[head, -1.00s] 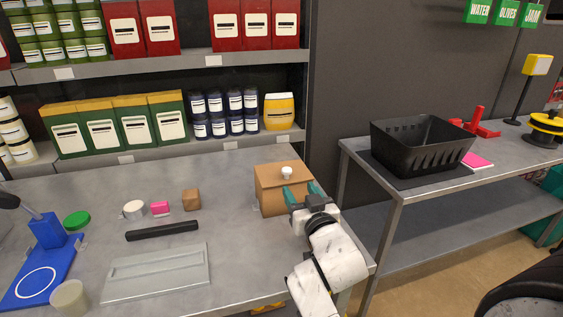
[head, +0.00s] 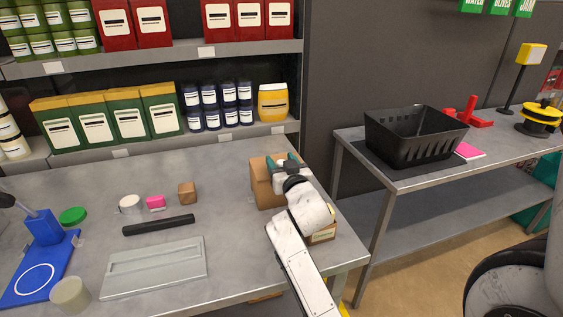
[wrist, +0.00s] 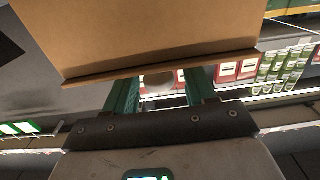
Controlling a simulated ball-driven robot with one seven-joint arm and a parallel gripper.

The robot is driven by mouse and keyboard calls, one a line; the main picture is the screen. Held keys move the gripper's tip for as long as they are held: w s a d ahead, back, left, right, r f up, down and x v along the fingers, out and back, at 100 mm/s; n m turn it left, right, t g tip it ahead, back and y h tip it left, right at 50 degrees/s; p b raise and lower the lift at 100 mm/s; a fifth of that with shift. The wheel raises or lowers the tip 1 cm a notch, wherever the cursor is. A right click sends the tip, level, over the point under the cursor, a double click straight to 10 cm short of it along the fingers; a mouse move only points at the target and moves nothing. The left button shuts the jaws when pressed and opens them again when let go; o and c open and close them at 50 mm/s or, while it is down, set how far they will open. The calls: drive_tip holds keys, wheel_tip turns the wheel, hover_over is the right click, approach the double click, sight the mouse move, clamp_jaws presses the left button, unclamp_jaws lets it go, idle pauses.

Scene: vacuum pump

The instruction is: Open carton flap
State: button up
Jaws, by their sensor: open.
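The brown carton (head: 261,187) stands near the right end of the grey table. In the wrist view a broad cardboard panel (wrist: 150,35) with a straight lip fills the top. My two green fingers are apart below that lip, with a pale rounded thing (wrist: 158,79), perhaps the knob, between them. I cannot tell whether they touch it. A labelled tan box part (head: 322,235) shows right of my arm; whether it belongs to the carton is unclear.
A small brown block (head: 187,193), a black bar (head: 158,225) and a grey panel (head: 153,268) lie left on the table. Shelves with tins and boxes stand behind. A black crate (head: 410,140) is on the right table, across a gap.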

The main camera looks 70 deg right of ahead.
clamp_jaws()
idle(0.5)
